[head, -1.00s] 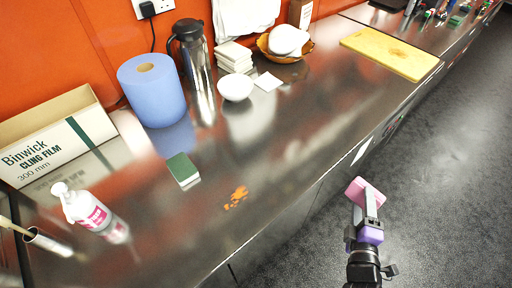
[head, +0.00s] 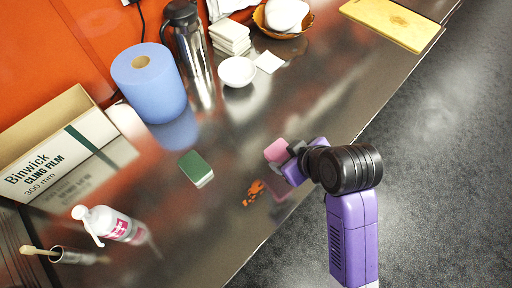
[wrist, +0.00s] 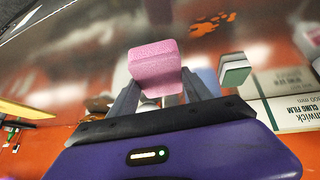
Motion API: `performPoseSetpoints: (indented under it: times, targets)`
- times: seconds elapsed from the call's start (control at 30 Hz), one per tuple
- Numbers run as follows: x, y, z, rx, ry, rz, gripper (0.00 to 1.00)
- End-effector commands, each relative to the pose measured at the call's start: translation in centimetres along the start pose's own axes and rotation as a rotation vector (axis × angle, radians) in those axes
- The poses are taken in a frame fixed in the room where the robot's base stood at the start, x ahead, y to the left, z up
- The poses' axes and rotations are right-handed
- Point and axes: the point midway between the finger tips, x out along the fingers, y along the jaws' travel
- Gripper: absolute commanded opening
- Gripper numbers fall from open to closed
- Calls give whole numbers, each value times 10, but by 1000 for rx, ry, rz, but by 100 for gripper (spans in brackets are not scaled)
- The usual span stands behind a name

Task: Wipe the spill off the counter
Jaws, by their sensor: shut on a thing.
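The spill (head: 254,192) is a small orange-brown patch on the steel counter (head: 225,232), near its front edge. It also shows at the top of the wrist view (wrist: 212,24). My gripper (head: 288,158) is shut on a pink sponge (head: 275,150), which shows large between the fingers in the wrist view (wrist: 154,68). The sponge is over the counter, a little right of and beyond the spill. It appears to be above the surface, with a pinkish reflection below it. My gripper hides part of the sponge in the head view.
A green and white sponge (head: 196,168) lies left of the spill. A spray bottle (head: 108,225), a cling film box (head: 60,150), a blue paper roll (head: 150,85), a steel flask (head: 188,45) and a white bowl (head: 238,72) stand farther off. The counter around the spill is clear.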

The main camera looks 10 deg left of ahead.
Motion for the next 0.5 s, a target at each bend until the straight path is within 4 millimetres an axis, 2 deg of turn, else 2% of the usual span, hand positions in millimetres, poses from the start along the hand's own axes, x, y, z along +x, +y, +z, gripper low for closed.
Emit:
performPoseSetpoints:
  times: [0.1,0.2,0.33,0.5]
  targets:
    - [-14,-32,-18,-21,8,-95,13]
    - [-20,-49,-25,-36,8,-144,13]
    - [-21,-58,-27,-44,7,-172,13]
    - [-10,-61,-19,-45,5,-175,13]
